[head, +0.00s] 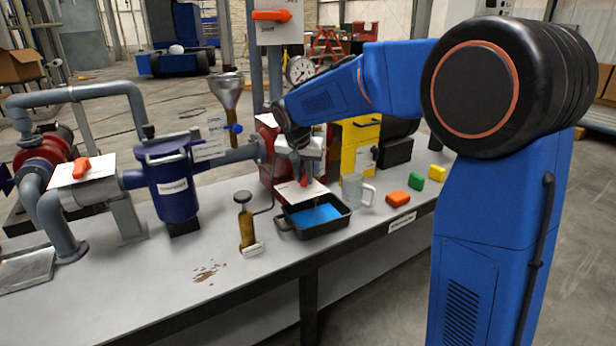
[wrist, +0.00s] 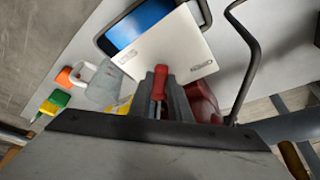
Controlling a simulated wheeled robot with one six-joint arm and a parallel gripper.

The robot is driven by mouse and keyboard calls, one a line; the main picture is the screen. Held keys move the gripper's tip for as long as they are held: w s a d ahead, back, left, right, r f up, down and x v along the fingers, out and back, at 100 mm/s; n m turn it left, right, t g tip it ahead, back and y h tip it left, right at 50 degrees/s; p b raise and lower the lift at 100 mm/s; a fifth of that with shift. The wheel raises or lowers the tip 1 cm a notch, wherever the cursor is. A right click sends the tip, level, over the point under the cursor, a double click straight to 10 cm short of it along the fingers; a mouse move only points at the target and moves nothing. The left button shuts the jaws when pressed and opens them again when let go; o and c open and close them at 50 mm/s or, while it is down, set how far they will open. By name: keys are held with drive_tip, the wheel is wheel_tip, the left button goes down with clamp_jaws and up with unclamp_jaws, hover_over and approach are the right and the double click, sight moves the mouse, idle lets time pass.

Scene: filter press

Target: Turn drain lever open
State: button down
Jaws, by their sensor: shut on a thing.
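The drain lever is a small red handle (wrist: 158,82) in the middle of the wrist view. It lies in front of a white label plate (wrist: 172,46) whose print is too small to read. My gripper (wrist: 160,92) is shut on the red handle, with a grey finger on each side. In the head view my gripper (head: 306,172) is above the bench, over the back of a black tray (head: 311,232) holding blue liquid. The white plate (head: 298,190) shows just below the fingers. The lever is mostly hidden there by my gripper, and the valve behind it is partly hidden.
A clear jug (head: 353,189) stands right of the tray, with orange (head: 397,203), green (head: 416,181) and yellow blocks beyond. A brass pump-like piece (head: 244,222) stands left, and a blue canister (head: 173,187) further left.

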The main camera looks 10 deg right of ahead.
drive_tip(key=w+a+m+g, duration=0.1)
drive_tip(key=m, duration=0.2)
drive_tip(key=w+m+h, duration=0.1)
drive_tip(key=m, duration=0.2)
drive_tip(key=w+a+m+g+h, duration=0.1)
drive_tip(key=m, duration=0.2)
drive_tip(key=shift+a+g, duration=0.3)
idle(0.4)
drive_tip(key=c, duration=1.6)
unclamp_jaws()
drive_tip(key=shift+c, duration=0.2)
drive_tip(key=v, duration=1.7)
drive_tip(key=shift+a, duration=0.3)
drive_tip(key=shift+r, duration=0.15)
